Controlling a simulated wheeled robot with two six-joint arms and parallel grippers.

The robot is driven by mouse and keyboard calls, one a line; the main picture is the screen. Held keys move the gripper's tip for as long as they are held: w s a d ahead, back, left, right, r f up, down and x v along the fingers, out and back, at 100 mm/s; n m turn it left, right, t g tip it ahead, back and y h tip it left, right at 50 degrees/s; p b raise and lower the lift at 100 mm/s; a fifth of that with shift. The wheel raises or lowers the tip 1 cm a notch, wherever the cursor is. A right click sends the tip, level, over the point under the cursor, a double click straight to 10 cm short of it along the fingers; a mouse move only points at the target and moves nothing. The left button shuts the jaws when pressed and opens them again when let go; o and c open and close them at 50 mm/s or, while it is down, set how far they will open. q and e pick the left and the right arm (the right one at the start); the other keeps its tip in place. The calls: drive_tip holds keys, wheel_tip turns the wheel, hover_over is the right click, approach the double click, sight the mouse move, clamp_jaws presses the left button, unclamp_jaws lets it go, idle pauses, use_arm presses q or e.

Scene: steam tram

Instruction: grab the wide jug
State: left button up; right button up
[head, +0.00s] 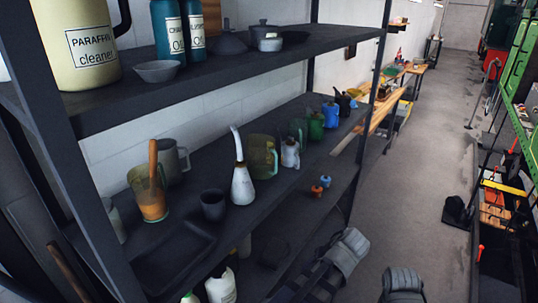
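Which vessel is the wide jug I cannot tell for sure. A broad, see-through olive-green jug (262,157) stands upright on the middle shelf, behind a white long-spouted oil can (242,186) that covers part of its left side. A clear jug (148,198) with orange contents and a wooden stick stands further left. A grey handled jug (174,160) is behind it. Grey and black parts, apparently of my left gripper (345,250) and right gripper (403,284), show at the bottom, right of the shelf and apart from the jugs. Their fingers cannot be made out.
A dark cup (213,205) stands left of the oil can. A small white bottle (290,153) and several coloured cans stand to the right. The upper shelf (225,62) overhangs, and a dark post (377,65) rises at right. The aisle floor (425,160) is mostly clear.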

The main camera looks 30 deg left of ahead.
use_arm(q)
drive_tip(key=w+a+r+n+t+y+p, duration=0.1)
drive_tip(key=w+a+r+n+y+p, duration=0.4)
drive_tip(key=a+r+p, duration=0.75)
drive_tip(key=w+a+r+n+t+y+p, duration=0.25)
drive_tip(key=w+a+r+n+p, duration=0.5)
drive_tip(key=r, duration=0.95)
drive_tip(key=m+b, duration=0.1)
drive_tip(key=b, duration=0.5)
hover_over(264, 159)
drive_tip(key=s+a, duration=0.2)
drive_tip(key=shift+f, duration=1.65)
drive_tip(key=a, duration=0.1)
drive_tip(key=w+a+f+b, duration=0.1)
drive_tip(key=a+b, duration=0.1)
drive_tip(key=shift+w+a+f+g, duration=0.1)
drive_tip(key=shift+w+f+g, duration=0.15)
drive_tip(key=shift+f+g, duration=0.1)
drive_tip(key=shift+r, duration=0.1)
drive_tip(key=shift+c, duration=0.6)
clamp_jaws()
